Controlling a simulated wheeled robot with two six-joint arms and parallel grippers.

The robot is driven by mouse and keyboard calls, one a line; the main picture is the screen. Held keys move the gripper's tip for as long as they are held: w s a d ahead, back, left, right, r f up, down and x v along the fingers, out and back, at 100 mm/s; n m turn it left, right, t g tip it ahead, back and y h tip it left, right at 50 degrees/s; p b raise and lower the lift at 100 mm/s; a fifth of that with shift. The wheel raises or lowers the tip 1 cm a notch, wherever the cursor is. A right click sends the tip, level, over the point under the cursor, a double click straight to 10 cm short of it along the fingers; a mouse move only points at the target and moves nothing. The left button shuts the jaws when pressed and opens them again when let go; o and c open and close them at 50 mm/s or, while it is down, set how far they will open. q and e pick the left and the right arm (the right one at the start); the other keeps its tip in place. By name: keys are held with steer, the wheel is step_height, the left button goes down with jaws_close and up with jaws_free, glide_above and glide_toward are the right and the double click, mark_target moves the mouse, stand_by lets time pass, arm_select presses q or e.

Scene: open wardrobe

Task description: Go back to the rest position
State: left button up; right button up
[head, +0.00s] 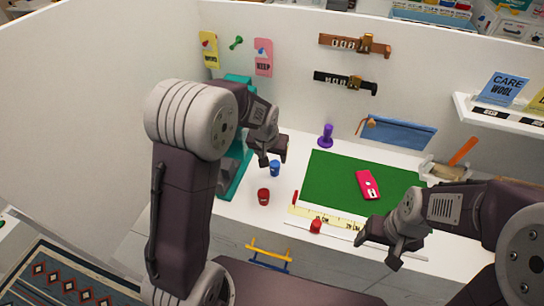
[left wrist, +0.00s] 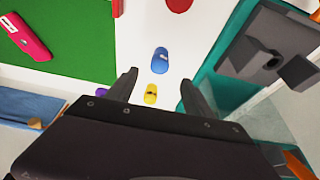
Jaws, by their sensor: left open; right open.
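My left gripper (head: 270,152) is open and empty above the white worktop, beside the teal stand (head: 232,182). In the left wrist view its two fingers (left wrist: 160,88) are spread apart. A blue spool-like piece (left wrist: 160,61) and a yellow one (left wrist: 151,95) show below them on the worktop, the yellow one between the fingers in the picture. The blue piece also shows in the head view (head: 275,168); the yellow one is hidden there. My right gripper (head: 379,252) is open and empty near the worktop's front edge, right of a small red piece (head: 316,227).
A green mat (head: 330,178) holds a pink tagged item (head: 368,185). A dark red spool (head: 263,196), a purple stamp-like piece (head: 325,136) and a ruler strip (head: 325,217) lie around it. White walls enclose the back and left. A shelf (head: 500,113) juts out at right.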

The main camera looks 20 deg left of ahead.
stand_by(0.4)
arm_select(q)
steer(key=s+a+g, duration=0.1)
steer(key=s, duration=0.9)
steer(key=s+a+f+g, duration=0.1)
steer(key=s, duration=0.9)
steer(key=shift+s+a+f+g, duration=0.15)
steer(key=shift+a+f+g, duration=0.15)
steer(key=shift+g, duration=0.1)
steer(key=shift+s, duration=0.1)
